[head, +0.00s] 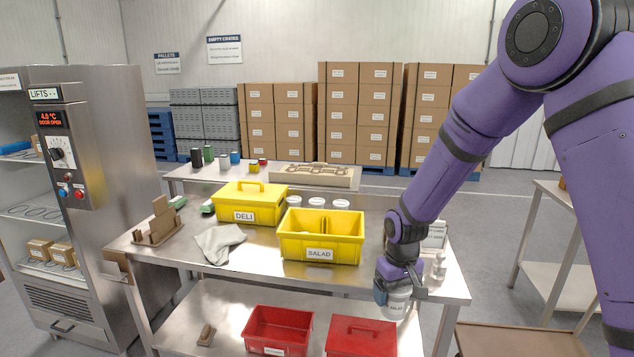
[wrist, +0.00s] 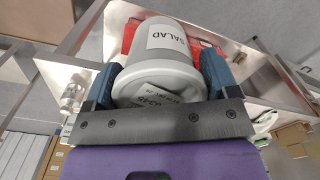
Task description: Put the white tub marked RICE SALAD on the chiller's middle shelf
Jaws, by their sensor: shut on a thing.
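My gripper (head: 398,288) is shut on a white tub (head: 397,306), near the front right edge of the steel table. In the wrist view the tub (wrist: 165,55) sits between the two blue fingers of my gripper (wrist: 158,82). Its label shows the word SALAD; I cannot read a word RICE on it. The chiller (head: 95,250) stands at the far left, well away from my gripper. Its display reads DOOR OPEN. Its middle shelf (head: 35,212) carries wire racks and shows free room. A blue thing lies on the shelf above, and cardboard boxes stand on the one below.
The steel table (head: 190,262) holds a yellow DELI box (head: 250,203), an open yellow SALAD crate (head: 320,238), several white-lidded tubs (head: 317,202), a grey cloth (head: 219,242) and a brown rack (head: 158,225). Red crates (head: 277,330) stand on its lower shelf. Grey floor is open behind.

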